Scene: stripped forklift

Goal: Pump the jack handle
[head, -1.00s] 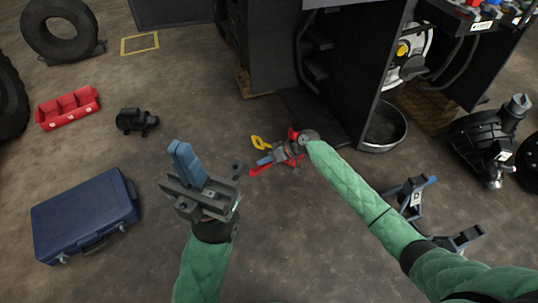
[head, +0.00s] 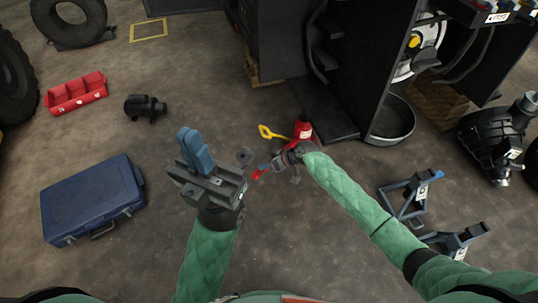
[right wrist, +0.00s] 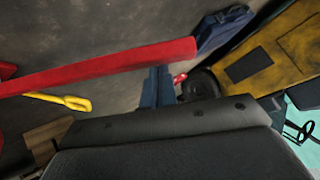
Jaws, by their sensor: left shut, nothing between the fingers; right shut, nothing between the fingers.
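The red jack (head: 304,130) stands on the floor at the foot of the dark forklift body, partly hidden by my right arm. A long red bar, apparently the jack handle (right wrist: 100,68), crosses the right wrist view. In the head view only a short red piece of it shows beside my right gripper (head: 267,166). That gripper's blue fingers (right wrist: 158,86) are shut and empty, with their tips at the bar's lower edge; I cannot tell whether they touch. A yellow looped part (head: 268,131) sticks out left of the jack. My left gripper (head: 195,150) is shut and empty, away from the jack.
A blue case (head: 93,200), a red tray (head: 76,93) and a small black part (head: 145,107) lie on the floor at left. Blue stands (head: 410,195) are at right, below a black round pan (head: 393,125).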

